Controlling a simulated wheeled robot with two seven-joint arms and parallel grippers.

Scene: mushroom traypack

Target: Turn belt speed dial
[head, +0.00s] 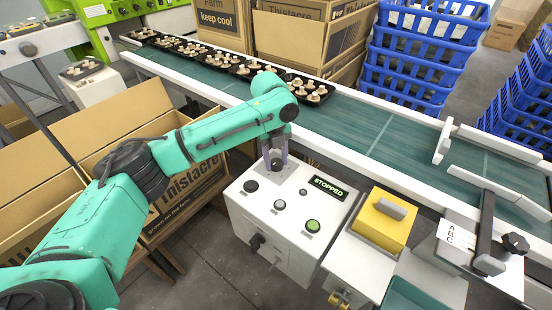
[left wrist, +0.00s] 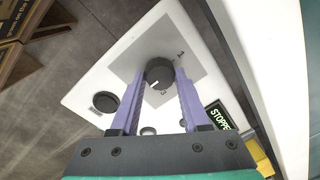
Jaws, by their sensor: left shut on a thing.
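The belt speed dial is a round black knob (left wrist: 159,74) with a white pointer line, on a grey plate with small markings. My left gripper (left wrist: 160,80) comes down onto it with its two purple fingers on either side, shut on the dial. In the head view my left gripper (head: 277,160) points down at the back of the white control box (head: 256,214), and the fingers largely hide the dial there. The box's display (head: 328,188) reads STOPPED in green. My right gripper is in neither view.
The box top also carries a black button (head: 250,186), a green button (head: 313,226) and other small controls. Behind runs the green conveyor belt (head: 390,135) with black mushroom trays (head: 308,90). A yellow-topped unit (head: 380,222) stands right; an open cardboard box (head: 110,122) stands left.

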